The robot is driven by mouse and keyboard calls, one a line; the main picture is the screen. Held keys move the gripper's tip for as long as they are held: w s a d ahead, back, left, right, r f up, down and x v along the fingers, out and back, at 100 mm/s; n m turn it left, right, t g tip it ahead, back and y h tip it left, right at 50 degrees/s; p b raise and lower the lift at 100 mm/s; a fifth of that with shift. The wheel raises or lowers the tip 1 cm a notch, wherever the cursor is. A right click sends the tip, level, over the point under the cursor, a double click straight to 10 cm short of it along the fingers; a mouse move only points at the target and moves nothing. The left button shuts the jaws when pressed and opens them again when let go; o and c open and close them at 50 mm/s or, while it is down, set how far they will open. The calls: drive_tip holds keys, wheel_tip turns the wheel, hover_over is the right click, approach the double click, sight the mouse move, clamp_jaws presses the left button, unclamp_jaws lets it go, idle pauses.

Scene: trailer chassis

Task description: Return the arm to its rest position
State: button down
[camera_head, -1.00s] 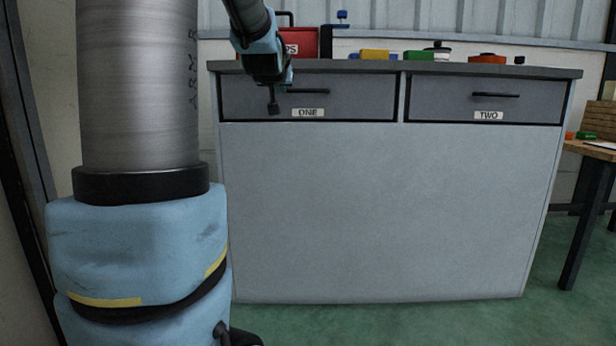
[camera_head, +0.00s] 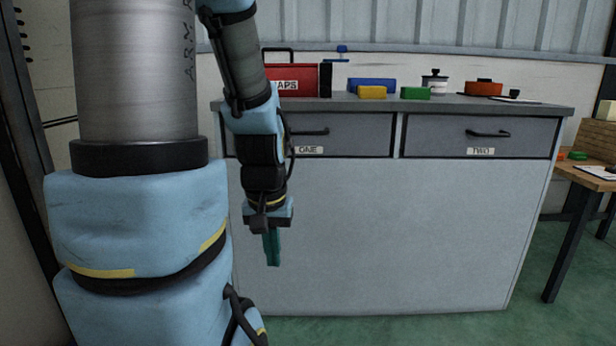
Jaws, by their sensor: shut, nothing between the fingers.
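My gripper (camera_head: 271,248) hangs at the end of my blue and grey arm, pointing down. Its teal fingers are shut with nothing between them. It shows in front of the cabinet's plain grey front, below the drawer marked ONE (camera_head: 350,135), left of the middle of the picture. Part of that drawer's left side is hidden behind my arm. The drawer marked TWO (camera_head: 525,136) is to the right. Both drawers look shut.
On the cabinet top (camera_head: 330,105) stand a red box (camera_head: 295,75), blue (camera_head: 371,84), yellow (camera_head: 371,92) and green (camera_head: 415,93) blocks, a jar (camera_head: 434,83) and an orange pot (camera_head: 483,88). A wooden table (camera_head: 590,178) stands at the right. The green floor (camera_head: 555,290) shows clear room.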

wheel_tip(320, 180, up, 28)
drive_tip(key=p, duration=2.5)
drive_tip(key=shift+f, duration=0.15)
